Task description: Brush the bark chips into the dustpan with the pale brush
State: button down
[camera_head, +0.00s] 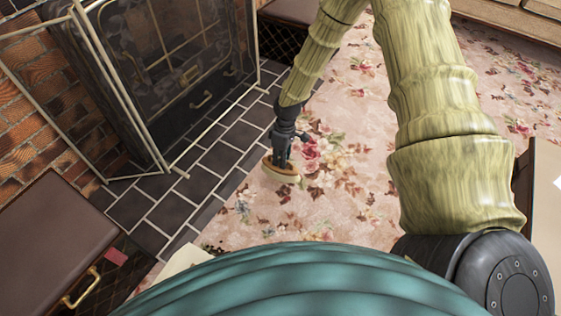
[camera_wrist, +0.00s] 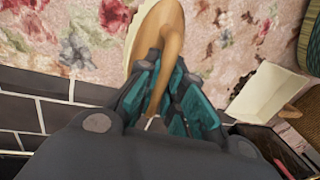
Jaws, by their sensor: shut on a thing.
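My gripper (camera_head: 283,152) is shut on the pale brush (camera_head: 281,173), which has a tan wooden back and cream bristles. The brush is over the floral rug, near the dark hearth tiles; I cannot tell whether the bristles touch the rug. In the wrist view the brush (camera_wrist: 157,32) extends up from between my gripper's fingers (camera_wrist: 165,78). A cream, tray-like thing, seemingly the dustpan (camera_wrist: 268,92), lies to the right there. In the head view the dustpan (camera_head: 184,262) is mostly hidden behind my body.
A fireplace with a glass front (camera_head: 170,60) and an open metal screen (camera_head: 95,75) stands at the left. A brown-topped box (camera_head: 50,235) with a brass handle is at the lower left. The floral rug (camera_head: 350,150) is mostly open around the brush.

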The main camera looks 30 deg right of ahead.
jog(key=shift+w+d+b+x, duration=0.1)
jog(key=shift+d+b+x, duration=0.05)
jog(key=shift+b+x, duration=0.65)
jog(key=shift+w+d+b+x, duration=0.1)
jog(key=shift+d+b+x, duration=0.05)
jog(key=shift+b+x, duration=0.65)
jog(key=shift+w+d+b+x, duration=0.1)
jog(key=shift+b+x, duration=0.65)
jog(key=shift+x, duration=0.05)
